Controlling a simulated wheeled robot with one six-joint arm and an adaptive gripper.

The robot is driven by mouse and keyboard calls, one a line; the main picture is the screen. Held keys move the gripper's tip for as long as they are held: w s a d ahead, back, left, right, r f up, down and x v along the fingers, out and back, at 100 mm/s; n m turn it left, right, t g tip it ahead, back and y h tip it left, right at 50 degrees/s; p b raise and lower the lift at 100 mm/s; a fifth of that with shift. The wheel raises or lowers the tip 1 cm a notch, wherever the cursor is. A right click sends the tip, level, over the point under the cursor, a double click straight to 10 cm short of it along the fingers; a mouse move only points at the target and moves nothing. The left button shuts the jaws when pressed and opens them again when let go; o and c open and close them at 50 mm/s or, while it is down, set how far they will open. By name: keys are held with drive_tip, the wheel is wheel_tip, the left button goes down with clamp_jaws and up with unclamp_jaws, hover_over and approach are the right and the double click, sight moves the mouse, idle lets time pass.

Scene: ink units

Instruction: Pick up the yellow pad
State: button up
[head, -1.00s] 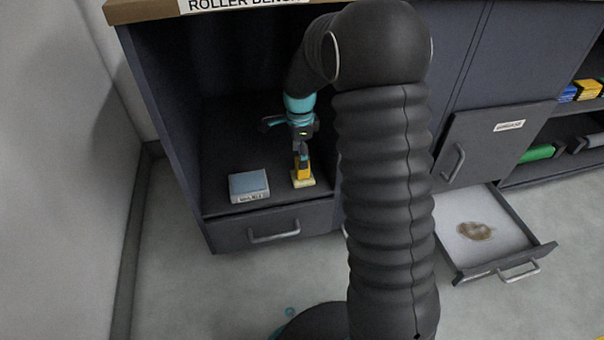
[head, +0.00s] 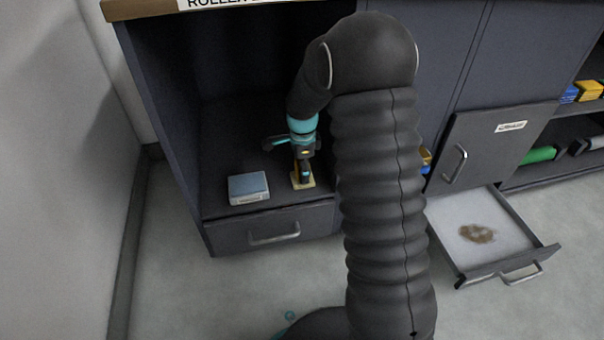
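The yellow pad (head: 297,180) stands on the cabinet's lower shelf, to the right of a grey-blue box. Its pale yellow base shows, and most of its upper part is hidden by my gripper. My gripper (head: 305,178) points down right at the pad, with its dark fingers in front of or around it. The fingers are too small and too overlapped to tell whether they are open or closed on the pad.
The grey-blue box (head: 248,187) lies left of the pad, close to the shelf's front edge. The cabinet's side wall (head: 172,120) stands to the left. An open drawer (head: 490,236) with a brown stain is at right. Blue, yellow and green items (head: 538,154) sit on the far-right shelves.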

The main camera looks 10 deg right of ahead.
clamp_jaws()
wheel_tip(320, 180, up, 10)
drive_tip(key=shift+p, duration=1)
